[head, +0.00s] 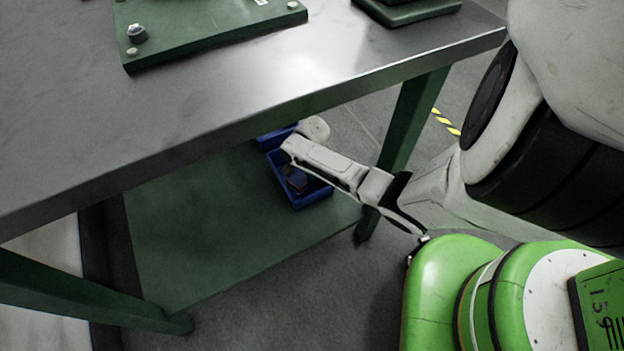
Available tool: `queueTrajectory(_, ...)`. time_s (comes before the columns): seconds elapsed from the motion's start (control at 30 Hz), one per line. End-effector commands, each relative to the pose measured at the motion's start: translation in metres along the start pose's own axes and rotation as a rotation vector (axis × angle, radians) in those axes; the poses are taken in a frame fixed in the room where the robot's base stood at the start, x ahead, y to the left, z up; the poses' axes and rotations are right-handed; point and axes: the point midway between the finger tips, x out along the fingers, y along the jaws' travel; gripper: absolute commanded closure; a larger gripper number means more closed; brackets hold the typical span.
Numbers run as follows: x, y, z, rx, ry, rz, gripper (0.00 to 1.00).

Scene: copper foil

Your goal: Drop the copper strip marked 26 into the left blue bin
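Two blue bins sit on the green lower shelf under the table. The nearer blue bin (312,198) shows most of its rim and part of its inside. The farther blue bin (275,137) lies just behind it and a little left, mostly hidden by the table edge and my arm. My gripper (294,172) is at the end of my white arm, over the nearer bin. Its fingers are too small and dark to make out. A small dark brownish shape shows inside the nearer bin; I cannot tell what it is. No strip marked 26 can be made out.
The grey metal tabletop (190,110) overhangs the shelf, its front edge close above my arm. A green table leg (408,115) stands behind my arm. The green lower shelf (200,225) is bare left of the bins. Green plates lie on the tabletop.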

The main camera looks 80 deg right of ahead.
Motion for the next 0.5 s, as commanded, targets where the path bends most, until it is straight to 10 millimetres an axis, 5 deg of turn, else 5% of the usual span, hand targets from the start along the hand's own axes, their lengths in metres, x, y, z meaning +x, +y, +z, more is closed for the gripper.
queueTrajectory(0.4,0.0089,-0.0002,0.0007,0.0,-0.001,0.0,1.0)
queueTrajectory(0.5,0.008,-0.0002,0.0003,0.0,0.0,0.0,0.89)
